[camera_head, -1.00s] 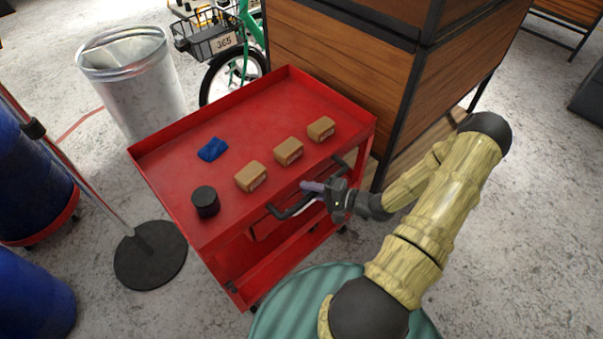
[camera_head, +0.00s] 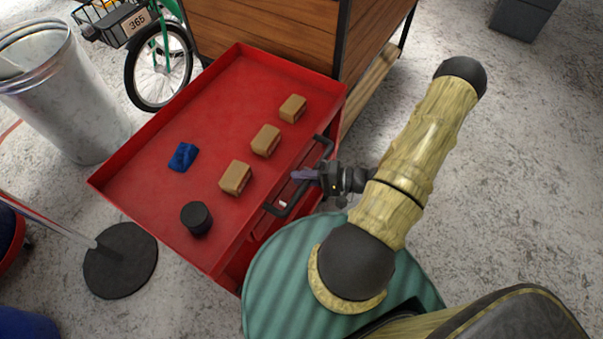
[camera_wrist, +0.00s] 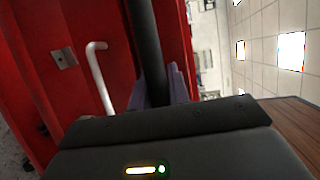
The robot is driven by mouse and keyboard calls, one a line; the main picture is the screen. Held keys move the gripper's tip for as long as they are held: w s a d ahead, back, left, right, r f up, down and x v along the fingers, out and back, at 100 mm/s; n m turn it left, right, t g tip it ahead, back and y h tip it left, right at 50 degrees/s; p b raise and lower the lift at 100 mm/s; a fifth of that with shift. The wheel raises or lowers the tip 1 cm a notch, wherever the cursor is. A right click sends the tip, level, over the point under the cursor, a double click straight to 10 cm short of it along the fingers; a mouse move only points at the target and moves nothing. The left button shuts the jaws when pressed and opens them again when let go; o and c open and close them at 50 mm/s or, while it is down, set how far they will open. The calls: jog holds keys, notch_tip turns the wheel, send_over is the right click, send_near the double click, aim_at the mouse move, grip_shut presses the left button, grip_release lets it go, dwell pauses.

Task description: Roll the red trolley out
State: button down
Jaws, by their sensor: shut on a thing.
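The red trolley (camera_head: 225,115) stands in the middle of the head view, with a black bar handle (camera_head: 275,209) on its right side. On its top tray lie a blue cloth-like item (camera_head: 183,157), a black round container (camera_head: 196,218) and several small brown boxes (camera_head: 235,177). My gripper (camera_head: 306,175) is at the handle, shut on the bar. In the wrist view the dark handle bar (camera_wrist: 150,50) runs between my fingers, in front of the red trolley side (camera_wrist: 60,80). The fingertips are partly hidden behind the gripper body there.
A wooden-panelled unit (camera_head: 270,30) stands close along the trolley's far side. A metal bin (camera_head: 62,90), a green bike (camera_head: 160,60) and a post with a round black base (camera_head: 120,262) are at the left. Concrete floor (camera_head: 500,190) at the right is open.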

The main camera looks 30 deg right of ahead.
jog(key=shift+s+f, duration=0.1)
jog(key=c, duration=1.3)
grip_release()
jog(key=v, duration=1.7)
jog(key=shift+s+d+r+b, duration=0.15)
jog(key=shift+r+b, duration=0.1)
jog(key=shift+b, duration=0.15)
